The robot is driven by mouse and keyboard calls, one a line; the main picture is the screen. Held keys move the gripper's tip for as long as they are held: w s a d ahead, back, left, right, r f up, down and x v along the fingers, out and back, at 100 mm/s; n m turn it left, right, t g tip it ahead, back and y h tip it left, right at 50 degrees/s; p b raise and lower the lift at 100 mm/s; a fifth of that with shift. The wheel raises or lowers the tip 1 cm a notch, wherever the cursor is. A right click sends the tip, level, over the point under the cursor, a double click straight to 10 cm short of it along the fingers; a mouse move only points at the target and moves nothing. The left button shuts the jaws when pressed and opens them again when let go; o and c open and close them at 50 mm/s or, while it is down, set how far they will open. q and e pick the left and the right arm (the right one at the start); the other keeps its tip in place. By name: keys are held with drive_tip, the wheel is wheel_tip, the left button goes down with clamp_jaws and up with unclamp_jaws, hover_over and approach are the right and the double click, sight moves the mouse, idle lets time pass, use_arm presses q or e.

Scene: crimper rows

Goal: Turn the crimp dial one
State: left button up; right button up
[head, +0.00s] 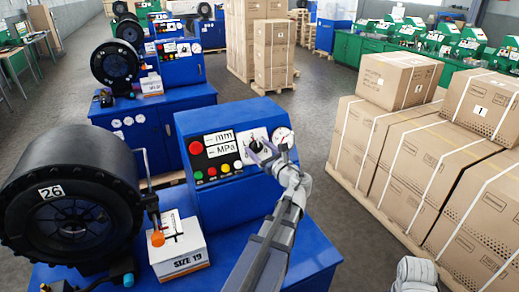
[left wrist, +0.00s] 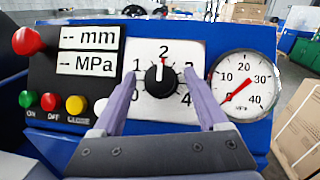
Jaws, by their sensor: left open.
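The crimp dial (left wrist: 159,80) is a black knob on a white plate numbered 0 to 4. Its pointer is up, at the 2. In the head view the dial (head: 256,145) is on the sloped front of the blue control box (head: 228,196), partly hidden by my left gripper. My left gripper (head: 264,153) is open in front of the dial plate. In the left wrist view its two grey-purple fingers (left wrist: 160,82) stand on either side of the knob, with gaps to it. The fingers cover parts of the 1 and 3.
Beside the dial are a pressure gauge (left wrist: 243,84), two displays reading "-- mm" and "-- MPa" (left wrist: 88,50), a red mushroom button (left wrist: 27,41) and small coloured buttons. The black crimper head (head: 72,205) and a SIZE 19 box (head: 178,248) stand left. Strapped cartons (head: 430,150) stand right.

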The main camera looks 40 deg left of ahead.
use_arm(q)
clamp_jaws()
idle(0.6)
